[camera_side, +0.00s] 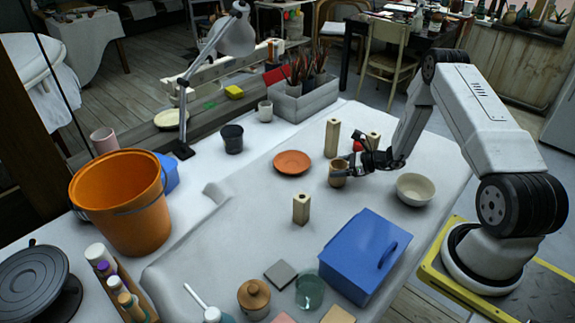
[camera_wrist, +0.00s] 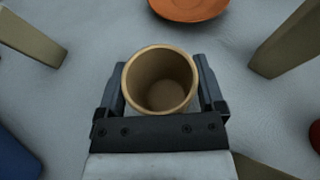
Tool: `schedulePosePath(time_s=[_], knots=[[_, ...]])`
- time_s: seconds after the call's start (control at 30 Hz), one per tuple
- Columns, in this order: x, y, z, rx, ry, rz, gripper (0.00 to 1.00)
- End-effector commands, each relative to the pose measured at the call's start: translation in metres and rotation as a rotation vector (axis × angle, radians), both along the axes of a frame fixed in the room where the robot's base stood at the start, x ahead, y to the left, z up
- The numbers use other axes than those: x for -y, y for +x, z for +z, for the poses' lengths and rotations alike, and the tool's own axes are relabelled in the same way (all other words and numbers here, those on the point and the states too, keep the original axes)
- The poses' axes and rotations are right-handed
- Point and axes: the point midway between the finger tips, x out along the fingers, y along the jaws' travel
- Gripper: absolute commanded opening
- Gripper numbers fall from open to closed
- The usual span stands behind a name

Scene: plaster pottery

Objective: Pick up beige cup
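The beige cup (camera_wrist: 160,82) stands upright between the two fingers of my gripper (camera_wrist: 160,90) in the wrist view. It is empty, with its opening facing the camera. A finger lies along each side of the cup, very close to its wall; whether both touch it I cannot tell. In the side view the cup (camera_side: 338,174) is on the white table, left of the orange-free end of my gripper (camera_side: 348,166), which reaches in low from the right. The side view is too small to show the finger gap.
Wooden blocks stand close by, behind (camera_side: 332,138) and in front (camera_side: 301,209). An orange plate (camera_side: 292,162) lies to the left, a cream bowl (camera_side: 415,189) to the right. A blue box (camera_side: 364,255) and an orange bucket (camera_side: 122,203) stand farther off.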

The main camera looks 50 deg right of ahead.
Motion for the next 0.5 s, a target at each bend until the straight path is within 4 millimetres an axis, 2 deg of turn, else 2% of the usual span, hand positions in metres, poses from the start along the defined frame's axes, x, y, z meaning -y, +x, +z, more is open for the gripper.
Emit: schedulePosePath(time_s=[0.03,0.07,0.1,0.5], knots=[[-0.0001,-0.0001,0.0000,0.000,0.000,0.000,0.33],[-0.0001,-0.0001,0.0000,0.000,0.000,0.000,0.24],[0.0001,0.0001,0.0003,0.001,0.000,0.000,0.20],[0.0004,0.0003,0.0042,0.001,0.000,0.000,0.20]])
